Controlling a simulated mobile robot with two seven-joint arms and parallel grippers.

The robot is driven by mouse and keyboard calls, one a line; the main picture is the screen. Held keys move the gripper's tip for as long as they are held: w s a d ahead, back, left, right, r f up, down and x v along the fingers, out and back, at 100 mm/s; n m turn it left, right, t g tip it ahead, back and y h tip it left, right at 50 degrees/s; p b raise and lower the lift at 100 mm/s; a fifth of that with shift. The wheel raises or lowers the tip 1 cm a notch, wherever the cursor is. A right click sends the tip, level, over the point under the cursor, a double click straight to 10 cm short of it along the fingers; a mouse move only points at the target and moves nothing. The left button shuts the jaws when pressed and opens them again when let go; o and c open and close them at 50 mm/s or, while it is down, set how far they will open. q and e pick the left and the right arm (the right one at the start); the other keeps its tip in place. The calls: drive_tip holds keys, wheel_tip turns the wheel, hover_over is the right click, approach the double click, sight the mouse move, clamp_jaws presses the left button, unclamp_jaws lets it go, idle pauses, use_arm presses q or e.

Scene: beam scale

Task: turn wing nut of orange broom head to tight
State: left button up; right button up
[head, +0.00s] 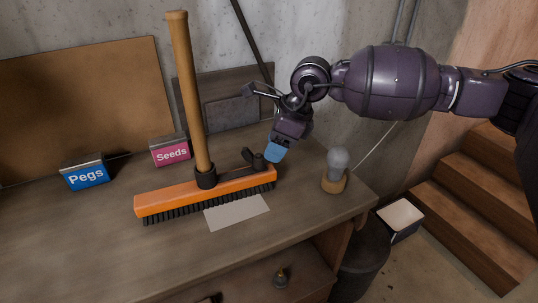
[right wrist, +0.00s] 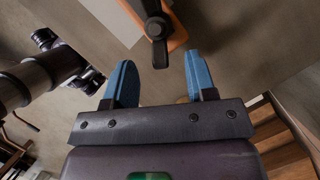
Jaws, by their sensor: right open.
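The orange broom head (head: 205,196) lies on the workbench, bristles down, with a wooden handle (head: 187,90) standing in its black socket. The black wing nut (head: 258,160) sits near the right end of the broom head, with one wing pointing up and left in the head view. My right gripper (head: 275,152) is just right of and above the wing nut, its blue fingertips apart. In the right wrist view, the wing nut (right wrist: 157,28) shows ahead of the gap between the open fingers (right wrist: 159,78), with no contact visible.
A pink Seeds sign (head: 171,152) and a blue Pegs sign (head: 86,175) stand behind the broom. A pale card (head: 236,212) lies in front. A bulb on a wooden base (head: 335,182) stands right of the gripper. The front left of the workbench (head: 70,255) is clear.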

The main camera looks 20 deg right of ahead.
sight(269, 162)
drive_tip(key=shift+x, duration=2)
drive_tip(key=c, duration=0.9)
